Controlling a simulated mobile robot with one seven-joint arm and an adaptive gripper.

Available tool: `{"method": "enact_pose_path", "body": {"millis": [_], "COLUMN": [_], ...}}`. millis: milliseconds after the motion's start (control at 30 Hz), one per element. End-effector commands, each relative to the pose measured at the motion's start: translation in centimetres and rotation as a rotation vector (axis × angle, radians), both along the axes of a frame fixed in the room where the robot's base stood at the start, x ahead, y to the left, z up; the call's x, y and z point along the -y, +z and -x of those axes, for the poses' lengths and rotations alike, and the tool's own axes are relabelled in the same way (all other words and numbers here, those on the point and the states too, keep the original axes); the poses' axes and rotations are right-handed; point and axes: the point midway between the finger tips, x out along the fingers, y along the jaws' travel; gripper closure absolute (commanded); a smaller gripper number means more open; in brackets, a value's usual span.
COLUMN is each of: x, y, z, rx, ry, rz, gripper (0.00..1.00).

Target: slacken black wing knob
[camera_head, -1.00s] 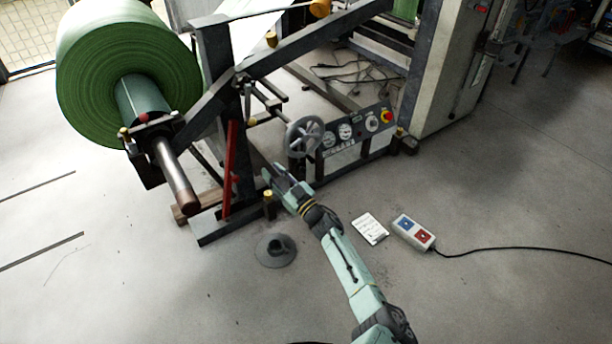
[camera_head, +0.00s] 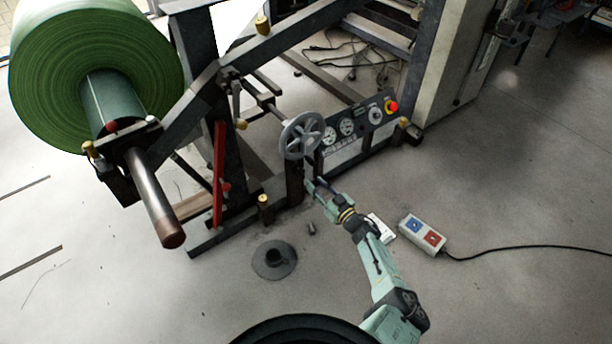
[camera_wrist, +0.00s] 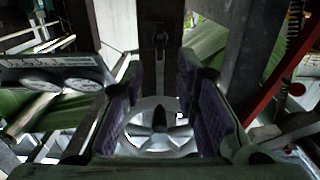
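My gripper (camera_head: 318,188) is open and empty in the head view, just right of the dark post below the grey handwheel (camera_head: 301,136). In the wrist view its two purple-padded fingers (camera_wrist: 160,82) stand apart, with the handwheel (camera_wrist: 135,143) behind and between them. A small dark fitting (camera_wrist: 160,38) shows on the post beyond the fingertips; it may be the black wing knob, but its shape is too dim to be sure. A dark pointed hub (camera_wrist: 159,119) shows at the wheel's middle. Neither touches the fingers as far as I can see. I cannot make out the knob in the head view.
A gauge panel (camera_head: 343,151) stands right of the wheel. A red lever (camera_head: 219,172) and a large green roll (camera_head: 60,75) are left. A flanged grey piece (camera_head: 274,261), a small cylinder (camera_head: 311,228) and a cabled button box (camera_head: 422,235) lie on the floor.

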Motion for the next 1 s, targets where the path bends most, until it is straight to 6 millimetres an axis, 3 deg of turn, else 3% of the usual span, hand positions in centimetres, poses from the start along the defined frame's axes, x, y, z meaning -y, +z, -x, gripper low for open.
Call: {"method": "enact_pose_path", "body": {"millis": [200, 400, 733, 1000], "x": [-2.6, -3.6, -3.8, -3.8], "y": [-0.3, -0.1, 0.1, 0.0], "z": [-3.3, -4.9, -5.2, -5.2], "rx": [0.001, 0.001, 0.001, 0.001], "ry": [0.004, 0.001, -0.001, 0.000], "rz": [0.000, -0.001, -0.001, -0.001], "gripper": [0.72, 0.72, 0.72, 0.89]}}
